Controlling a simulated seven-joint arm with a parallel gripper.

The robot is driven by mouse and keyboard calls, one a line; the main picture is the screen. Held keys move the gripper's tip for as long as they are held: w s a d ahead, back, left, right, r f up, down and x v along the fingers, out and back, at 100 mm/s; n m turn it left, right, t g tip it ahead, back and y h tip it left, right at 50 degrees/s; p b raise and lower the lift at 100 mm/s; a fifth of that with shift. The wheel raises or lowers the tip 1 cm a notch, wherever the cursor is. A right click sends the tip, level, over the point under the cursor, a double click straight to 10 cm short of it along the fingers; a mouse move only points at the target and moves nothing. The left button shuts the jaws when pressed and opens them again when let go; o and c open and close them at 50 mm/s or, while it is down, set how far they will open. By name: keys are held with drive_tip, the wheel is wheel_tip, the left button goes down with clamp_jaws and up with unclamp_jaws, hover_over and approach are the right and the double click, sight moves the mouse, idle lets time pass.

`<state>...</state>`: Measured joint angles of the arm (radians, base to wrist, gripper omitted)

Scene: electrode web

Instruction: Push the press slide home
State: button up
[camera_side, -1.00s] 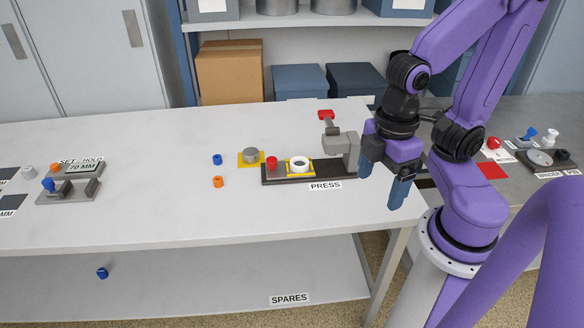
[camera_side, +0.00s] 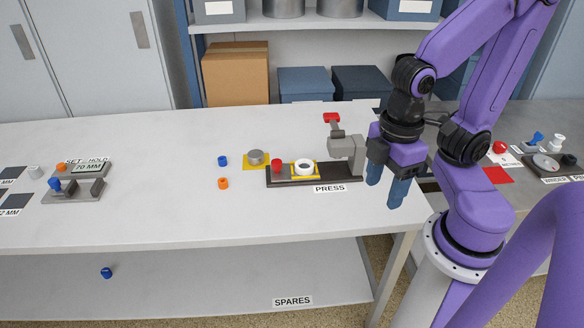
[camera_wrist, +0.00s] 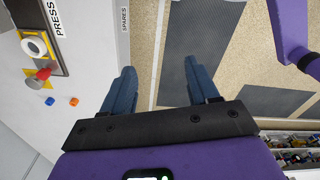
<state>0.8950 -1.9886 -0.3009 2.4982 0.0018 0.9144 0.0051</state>
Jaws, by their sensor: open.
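The press (camera_side: 346,148) stands near the right end of the white table, with a grey head and a red-tipped lever (camera_side: 331,118). Its dark base (camera_side: 326,181) runs left from the head. On it is a yellow-edged slide (camera_side: 297,178) carrying a white ring (camera_side: 304,167), to the left of the head. A red knob (camera_side: 278,167) stands left of the ring. In the wrist view the ring (camera_wrist: 35,47) and red knob (camera_wrist: 42,73) are at the upper left. My gripper (camera_side: 385,186) is open and empty, right of the press and apart from it. Its blue fingers (camera_wrist: 160,80) point past the table edge.
A blue piece (camera_side: 223,160), an orange piece (camera_side: 223,183) and a grey cylinder on a yellow pad (camera_side: 256,158) lie left of the press. A grey fixture (camera_side: 78,185) is at far left. A side bench (camera_side: 500,157) holds small items. The table's middle front is clear.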

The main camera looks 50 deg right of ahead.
drive_tip(key=w+a+r+m, duration=0.1)
drive_tip(key=w+a+m, duration=0.2)
drive_tip(key=w+m, duration=0.5)
drive_tip(key=m, duration=1.6)
hover_over(277, 161)
wheel_tip(277, 161, down, 4)
wheel_tip(277, 161, down, 17)
drive_tip(key=shift+r, duration=0.1)
